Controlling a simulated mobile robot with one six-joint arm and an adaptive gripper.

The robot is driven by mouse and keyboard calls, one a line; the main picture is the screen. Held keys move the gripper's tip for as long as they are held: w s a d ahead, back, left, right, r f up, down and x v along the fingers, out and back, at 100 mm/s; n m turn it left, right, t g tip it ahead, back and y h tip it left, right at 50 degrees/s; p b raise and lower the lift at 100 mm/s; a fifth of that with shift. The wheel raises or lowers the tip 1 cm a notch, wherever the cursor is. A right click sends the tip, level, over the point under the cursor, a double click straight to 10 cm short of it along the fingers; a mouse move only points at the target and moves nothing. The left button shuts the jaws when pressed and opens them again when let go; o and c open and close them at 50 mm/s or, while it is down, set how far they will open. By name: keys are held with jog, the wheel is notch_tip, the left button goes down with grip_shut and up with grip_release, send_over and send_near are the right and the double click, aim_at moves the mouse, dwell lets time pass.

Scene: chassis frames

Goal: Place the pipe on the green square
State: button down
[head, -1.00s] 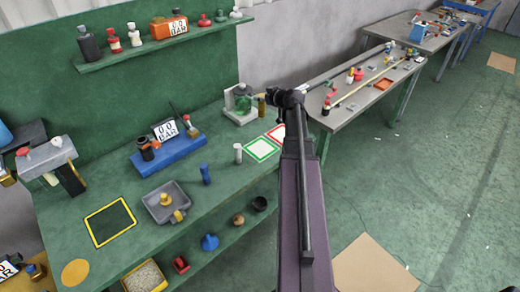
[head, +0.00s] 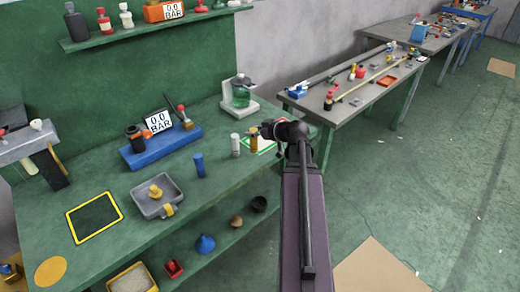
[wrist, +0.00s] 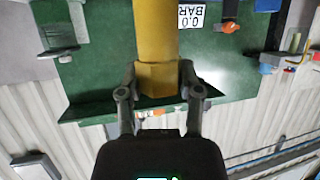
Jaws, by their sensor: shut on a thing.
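A brass-yellow pipe (head: 254,141) stands about upright in my gripper, at the left part of the green-outlined white square (head: 267,148) in the head view. I cannot tell whether its lower end touches the surface. My gripper (head: 264,129) is shut on the pipe. In the wrist view the pipe (wrist: 156,45) runs up from between the fingertips (wrist: 157,78). My gripper and the pipe hide part of the green square.
A white cylinder (head: 235,145) stands close left of the pipe, and a blue one (head: 199,164) further left. A green glass device on a pale base (head: 240,104) stands behind. A grey tray (head: 146,203) sits on the green workbench (head: 105,262). A second table (head: 350,103) stands at right.

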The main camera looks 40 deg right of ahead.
jog(key=shift+s+a+f+b, duration=0.35)
jog(key=shift+s+a+f, duration=0.2)
jog(key=shift+a+f, duration=0.1)
jog(key=shift+w, duration=0.1)
jog(key=w+d+f+b, duration=0.1)
jog(key=w+d, duration=0.8)
jog(key=d, duration=0.2)
jog(key=shift+w+f, duration=0.2)
jog(key=shift+w, duration=0.1)
jog(key=f+b, duration=0.2)
jog(key=w+d+f+b, duration=0.1)
jog(key=b, duration=0.1)
jog(key=shift+f, duration=0.35)
jog(key=shift+f, duration=0.15)
dwell(0.4)
jog(key=shift+c, duration=1.3)
grip_release()
